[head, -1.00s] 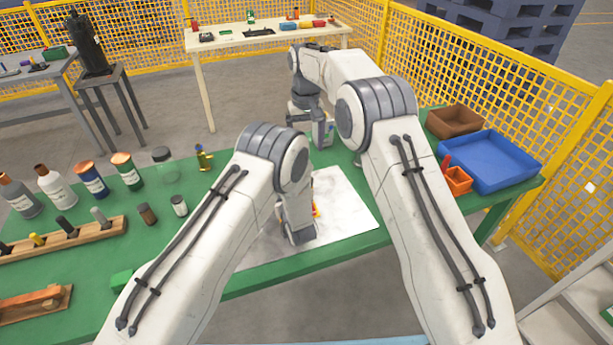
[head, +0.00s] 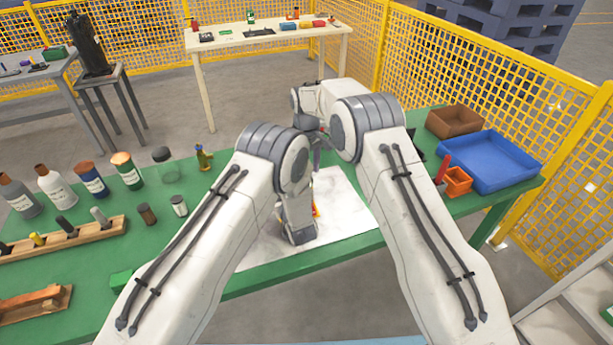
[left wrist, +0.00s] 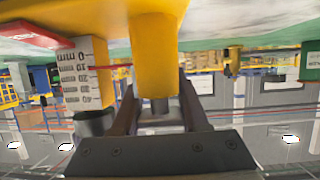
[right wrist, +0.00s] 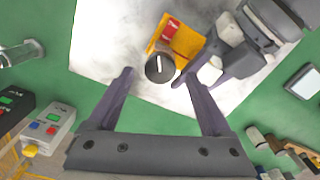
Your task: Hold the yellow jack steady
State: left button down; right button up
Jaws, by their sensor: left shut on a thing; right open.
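The yellow jack (right wrist: 185,40) sits on the pale sheet (right wrist: 105,35), with a red label and a round dark knob (right wrist: 160,68) with a white line. Only a sliver of it (head: 316,209) shows past my left arm in the head view.
A blue tray (head: 490,162), orange bin (head: 458,182) and brown bin (head: 454,121) stand right. Bottles and racks line the left.

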jog(key=shift+f, duration=1.25)
grip_shut()
dwell(0.4)
grip_release()
notch_tip(320, 180, up, 12)
dwell(0.5)
